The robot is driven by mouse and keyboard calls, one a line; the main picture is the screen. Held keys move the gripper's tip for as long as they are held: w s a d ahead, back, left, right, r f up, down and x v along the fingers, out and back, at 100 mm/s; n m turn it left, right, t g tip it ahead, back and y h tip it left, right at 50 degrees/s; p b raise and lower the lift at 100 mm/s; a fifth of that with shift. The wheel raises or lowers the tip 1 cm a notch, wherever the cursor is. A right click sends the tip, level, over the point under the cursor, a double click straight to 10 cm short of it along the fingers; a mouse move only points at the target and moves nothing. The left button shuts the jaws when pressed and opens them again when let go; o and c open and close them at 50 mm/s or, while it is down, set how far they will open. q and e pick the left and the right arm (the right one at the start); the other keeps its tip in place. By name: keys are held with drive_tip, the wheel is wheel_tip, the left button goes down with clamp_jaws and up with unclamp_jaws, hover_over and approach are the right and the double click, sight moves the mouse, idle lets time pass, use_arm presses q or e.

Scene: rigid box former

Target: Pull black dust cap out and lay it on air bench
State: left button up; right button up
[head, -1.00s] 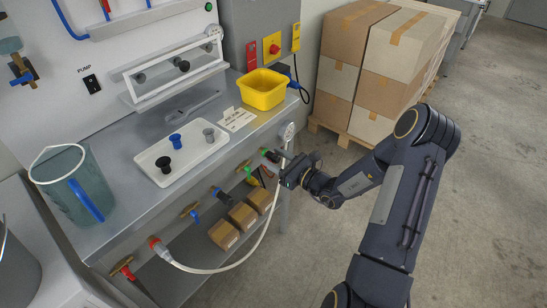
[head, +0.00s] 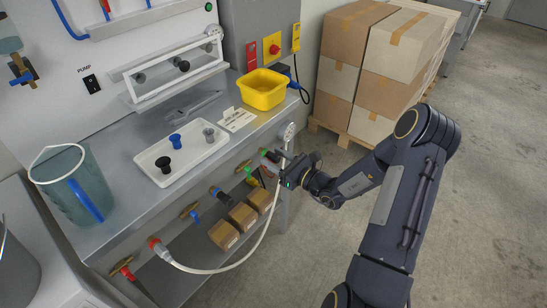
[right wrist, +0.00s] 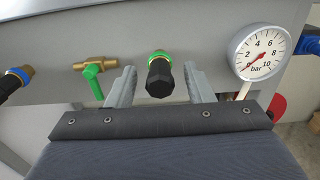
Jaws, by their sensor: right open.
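The black dust cap (right wrist: 160,78) sits on a green-ringed fitting on the front of the grey air bench (right wrist: 215,50) in the right wrist view. In the head view the cap (head: 272,156) is small, at the bench's front right. My right gripper (right wrist: 158,88) is open, with one finger on each side of the cap and gaps visible at both sides. In the head view my right gripper (head: 284,168) is at the bench front. The bench top (head: 205,158) is partly bare. My left gripper is not in view.
A pressure gauge (right wrist: 260,52) is right of the cap and a green-handled brass valve (right wrist: 93,70) is left. A white tray (head: 207,152) with black, blue and grey pieces, a yellow bin (head: 262,90) and a jug (head: 75,190) stand on the bench. A hose (head: 225,270) hangs in front.

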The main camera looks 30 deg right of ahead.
sight(279, 160)
drive_tip(key=shift+c, duration=0.5)
clamp_jaws()
drive_tip(key=shift+v, duration=3.05)
